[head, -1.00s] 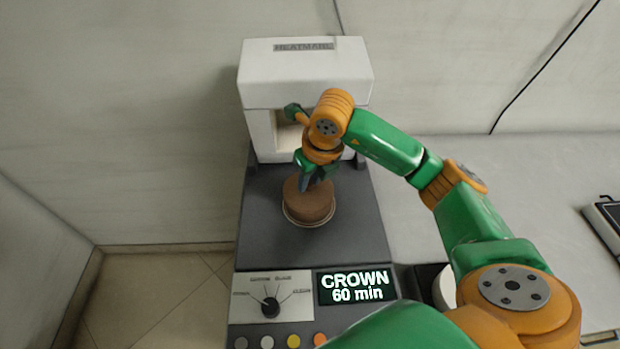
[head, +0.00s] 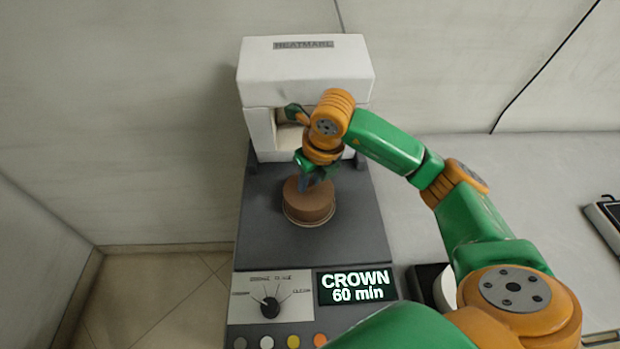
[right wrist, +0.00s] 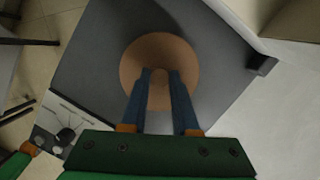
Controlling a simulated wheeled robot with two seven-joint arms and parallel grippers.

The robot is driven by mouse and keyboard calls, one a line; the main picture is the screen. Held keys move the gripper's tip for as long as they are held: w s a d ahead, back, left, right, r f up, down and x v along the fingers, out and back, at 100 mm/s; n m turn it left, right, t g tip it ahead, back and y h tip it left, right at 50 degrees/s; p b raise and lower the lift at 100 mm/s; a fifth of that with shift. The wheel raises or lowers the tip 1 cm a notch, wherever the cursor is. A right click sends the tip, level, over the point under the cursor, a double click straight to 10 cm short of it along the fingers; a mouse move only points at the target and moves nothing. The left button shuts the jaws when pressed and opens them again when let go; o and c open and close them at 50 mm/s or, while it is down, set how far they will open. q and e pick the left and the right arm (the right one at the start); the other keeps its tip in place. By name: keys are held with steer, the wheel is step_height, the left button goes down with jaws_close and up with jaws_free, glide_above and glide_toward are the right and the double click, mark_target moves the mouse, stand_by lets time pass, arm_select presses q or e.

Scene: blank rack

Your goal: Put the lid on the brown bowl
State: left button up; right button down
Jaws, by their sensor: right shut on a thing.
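A round brown lid (right wrist: 159,50) lies under my right gripper (right wrist: 160,75) in the right wrist view, with a small knob between the two blue fingers. The right gripper is shut on this knob. In the head view the right gripper (head: 310,185) points down at the top of a brown round body (head: 309,207) on the dark plate. A thin pale ring shows around its lower edge. The lid and the brown bowl look like one stack here; I cannot tell whether a gap lies between them. My left gripper is not in view.
A white machine (head: 305,75) with an open front stands behind the dark plate (head: 265,222). A dial (head: 270,307) and a display reading CROWN 60 min (head: 357,288) are at the front. A grey counter (head: 540,165) extends right, mostly bare.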

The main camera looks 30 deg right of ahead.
steer(key=shift+f, duration=0.15)
steer(key=shift+c, duration=0.6)
jaws_free()
step_height(320, 180, up, 7)
steer(key=p, duration=0.5)
stand_by(0.4)
